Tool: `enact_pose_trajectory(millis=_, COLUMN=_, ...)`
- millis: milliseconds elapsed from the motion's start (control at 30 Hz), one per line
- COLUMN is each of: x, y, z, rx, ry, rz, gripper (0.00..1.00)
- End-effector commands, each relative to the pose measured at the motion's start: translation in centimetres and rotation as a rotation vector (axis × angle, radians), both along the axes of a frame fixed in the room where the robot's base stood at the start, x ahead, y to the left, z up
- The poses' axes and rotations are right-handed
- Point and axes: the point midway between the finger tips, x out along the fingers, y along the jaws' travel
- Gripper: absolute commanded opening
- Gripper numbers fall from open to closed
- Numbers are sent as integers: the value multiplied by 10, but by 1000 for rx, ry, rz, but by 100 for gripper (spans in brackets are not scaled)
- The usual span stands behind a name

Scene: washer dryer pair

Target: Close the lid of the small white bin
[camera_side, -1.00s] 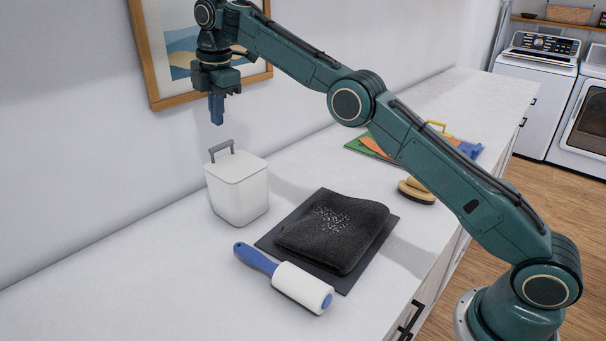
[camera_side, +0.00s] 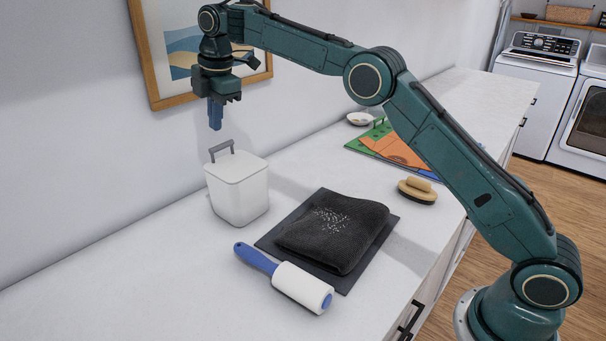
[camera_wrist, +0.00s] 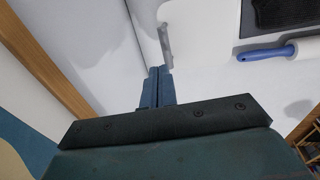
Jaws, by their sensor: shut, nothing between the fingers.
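The small white bin (camera_side: 240,196) stands upright on the counter near the wall. Its lid (camera_side: 236,168) lies flat across the top, with no gap that I can see. A grey handle (camera_side: 222,151) stands up at the lid's back left edge, and it also shows in the wrist view (camera_wrist: 165,45). My gripper (camera_side: 216,128) is shut and empty, fingers pointing down, a little above and left of the handle and apart from it. In the wrist view the two blue fingers (camera_wrist: 158,72) are together, close to the handle in the picture.
A dark folded cloth (camera_side: 333,230) with white specks lies on a dark mat (camera_side: 370,268). In front is a lint roller (camera_side: 287,279) with a blue handle. A brush (camera_side: 417,190) lies to the right. A framed picture (camera_side: 143,50) hangs behind my gripper.

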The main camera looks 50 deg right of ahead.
Motion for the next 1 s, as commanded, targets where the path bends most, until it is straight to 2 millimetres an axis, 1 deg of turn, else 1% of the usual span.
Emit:
enact_pose_trajectory(millis=167, x=-3, y=1, z=3, rx=2, ry=-25, rz=1, gripper=0)
enact_pose_trajectory(millis=467, x=-11, y=-3, z=8, rx=-12, ry=-68, rz=-3, gripper=0)
enact_pose_trajectory(millis=800, x=-30, y=-7, z=18, rx=-27, ry=-108, rz=-4, gripper=0)
enact_pose_trajectory(millis=1000, x=-37, y=-7, z=22, rx=-27, ry=-152, rz=-5, gripper=0)
